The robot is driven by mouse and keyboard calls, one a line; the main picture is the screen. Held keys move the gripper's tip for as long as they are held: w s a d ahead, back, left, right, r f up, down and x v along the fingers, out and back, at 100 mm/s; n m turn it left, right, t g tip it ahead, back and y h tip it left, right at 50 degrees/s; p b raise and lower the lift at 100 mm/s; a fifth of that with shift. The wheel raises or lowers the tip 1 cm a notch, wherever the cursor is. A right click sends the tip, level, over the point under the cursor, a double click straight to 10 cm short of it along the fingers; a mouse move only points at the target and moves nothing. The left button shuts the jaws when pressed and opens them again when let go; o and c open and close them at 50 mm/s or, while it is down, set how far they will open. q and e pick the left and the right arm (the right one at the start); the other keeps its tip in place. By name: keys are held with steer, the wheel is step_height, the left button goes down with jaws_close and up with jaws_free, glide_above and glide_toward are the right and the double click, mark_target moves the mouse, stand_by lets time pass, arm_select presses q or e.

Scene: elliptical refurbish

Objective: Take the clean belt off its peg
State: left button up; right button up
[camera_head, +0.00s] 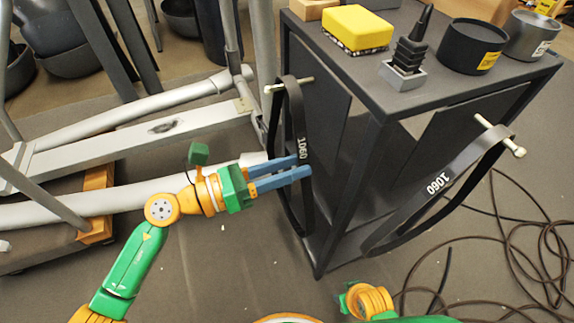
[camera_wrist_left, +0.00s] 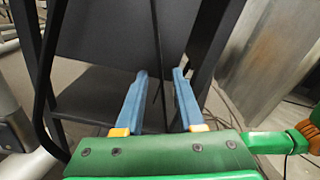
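The left belt (camera_head: 298,118) hangs from the left peg (camera_head: 290,85), the right belt (camera_head: 437,187) from the right peg (camera_head: 500,135). My right gripper is outside the views.
The cart top (camera_head: 440,95) carries a yellow sponge-like block (camera_head: 355,26), a dark pointed tool in a grey base (camera_head: 408,52), a black cup (camera_head: 472,45) and a grey cup (camera_head: 531,35). A grey machine frame (camera_head: 150,130) stands left. Loose cables (camera_head: 515,235) lie right.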

arm_select(q)
steer(key=shift+w+d, duration=0.2)
steer(key=shift+d, duration=0.4)
steer(key=shift+c, duration=0.2)
jaws_close()
stand_by(3.0)
